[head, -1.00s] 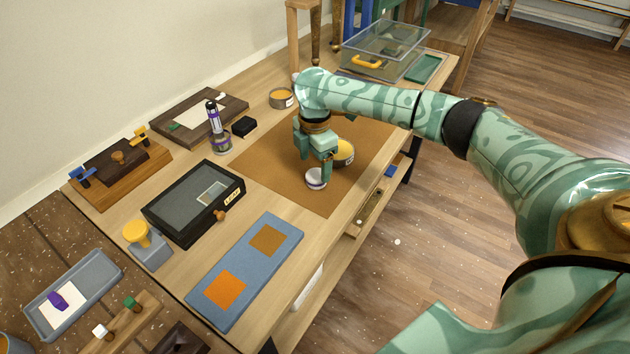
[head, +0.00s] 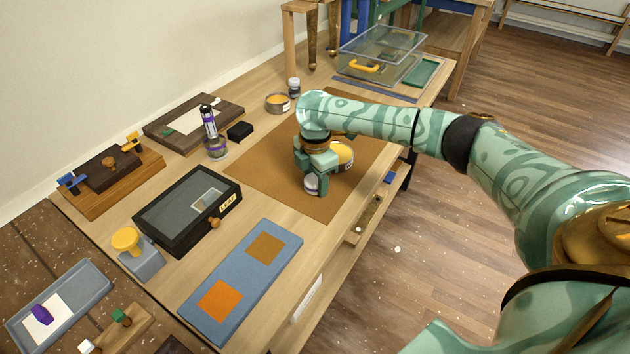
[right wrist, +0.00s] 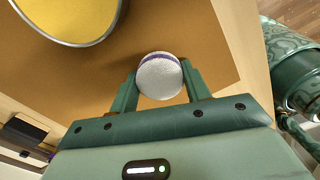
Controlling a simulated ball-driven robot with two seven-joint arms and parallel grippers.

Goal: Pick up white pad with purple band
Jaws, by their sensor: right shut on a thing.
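The white pad with the purple band (right wrist: 160,78) is a small round white piece with a purple stripe near its far side. It sits between the fingers of my right gripper (right wrist: 159,84) in the right wrist view, and the fingers are shut on it. In the head view my right gripper (head: 314,184) points down at the front of the brown mat, and the pad (head: 311,187) shows only in part behind the fingers. I cannot tell whether the pad still touches the mat. My left gripper is not in view.
A round tin with yellow content (head: 342,155) stands close beside my right gripper on the brown mat (head: 262,172). Left of the mat are a black glazed box (head: 180,215) and a blue board (head: 222,308). A clear bin (head: 365,62) stands at the far end.

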